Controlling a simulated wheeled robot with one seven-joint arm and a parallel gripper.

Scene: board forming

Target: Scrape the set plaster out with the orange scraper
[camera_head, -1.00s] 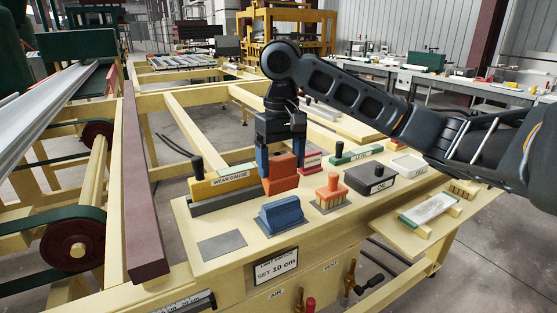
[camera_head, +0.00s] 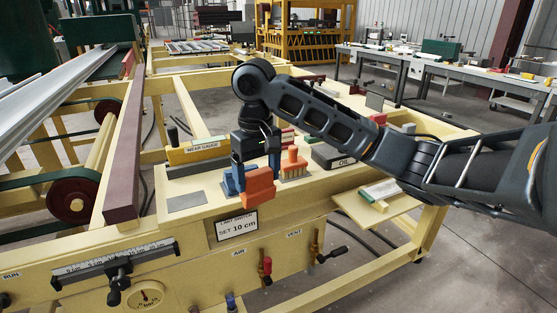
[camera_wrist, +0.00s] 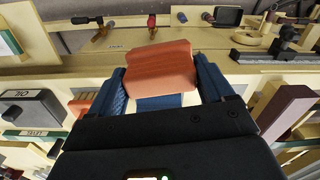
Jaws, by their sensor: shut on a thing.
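My gripper (camera_head: 256,172) is shut on an orange block-shaped tool, the orange scraper (camera_head: 260,188). It holds the scraper in front of the blue block, over the front edge of the yellow bench. In the wrist view the scraper (camera_wrist: 160,68) sits between the two blue fingers. The blue block (camera_head: 232,184) is mostly hidden behind the gripper and scraper. A bit of blue also shows under the scraper in the wrist view. No set plaster can be made out in either view.
On the bench stand an orange brush (camera_head: 293,162), a black OIL box (camera_head: 330,156) and the yellow wear gauge (camera_head: 195,152). A long maroon beam (camera_head: 133,150) lies to the left. Valve handles (camera_head: 267,268) and a ruler scale (camera_head: 112,258) are on the front face. A bare grey plate (camera_head: 186,202) lies left.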

